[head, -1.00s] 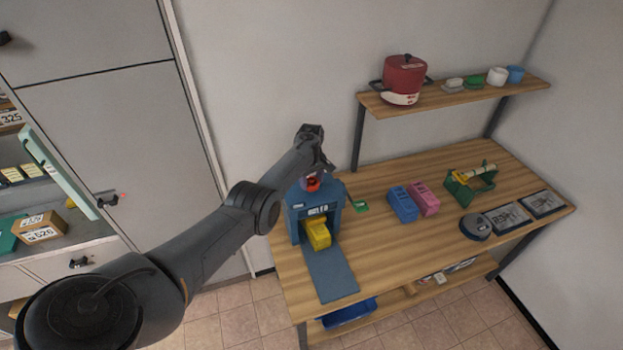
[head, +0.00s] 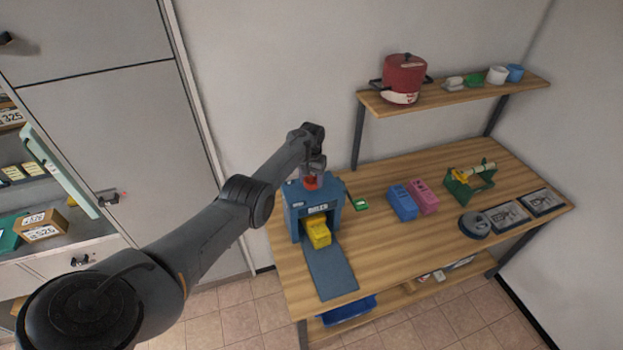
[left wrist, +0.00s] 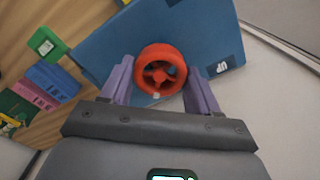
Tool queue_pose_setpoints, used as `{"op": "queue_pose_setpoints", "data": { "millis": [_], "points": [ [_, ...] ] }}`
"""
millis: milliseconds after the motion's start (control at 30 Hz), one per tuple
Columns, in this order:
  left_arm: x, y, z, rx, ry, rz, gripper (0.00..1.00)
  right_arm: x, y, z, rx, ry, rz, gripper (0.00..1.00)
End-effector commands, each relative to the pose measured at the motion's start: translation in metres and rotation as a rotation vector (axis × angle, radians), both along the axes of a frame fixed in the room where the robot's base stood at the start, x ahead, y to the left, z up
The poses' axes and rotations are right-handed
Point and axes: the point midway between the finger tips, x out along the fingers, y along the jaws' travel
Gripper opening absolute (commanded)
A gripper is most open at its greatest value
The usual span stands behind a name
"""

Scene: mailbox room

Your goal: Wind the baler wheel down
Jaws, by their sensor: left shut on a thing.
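The blue baler (head: 318,222) stands at the left end of the wooden table, with a yellow block (head: 318,233) in its front opening. Its red wheel (head: 311,182) sits on top, under my left gripper (head: 314,168). In the left wrist view the red wheel (left wrist: 160,71) lies between the two purple fingers of my left gripper (left wrist: 160,85), on the baler's blue top (left wrist: 205,30). The gripper is shut on the wheel's rim from both sides. My right gripper is not in view.
Blue and pink boxes (head: 425,196) and a green stand (head: 468,183) are on the table (head: 400,255). A small green item (head: 361,204) lies just right of the baler. A red pot (head: 404,78) stands on the raised shelf. Open tabletop lies at the front.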

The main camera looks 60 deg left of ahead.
Motion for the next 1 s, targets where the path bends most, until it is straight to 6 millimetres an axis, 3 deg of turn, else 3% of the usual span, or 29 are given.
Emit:
{"op": "queue_pose_setpoints", "data": {
  "millis": [1000],
  "points": [
    [0.0, 0.0, -0.001, 0.001, -0.001, -0.966, 0.3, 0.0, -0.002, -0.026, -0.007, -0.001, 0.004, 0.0]
  ]
}}
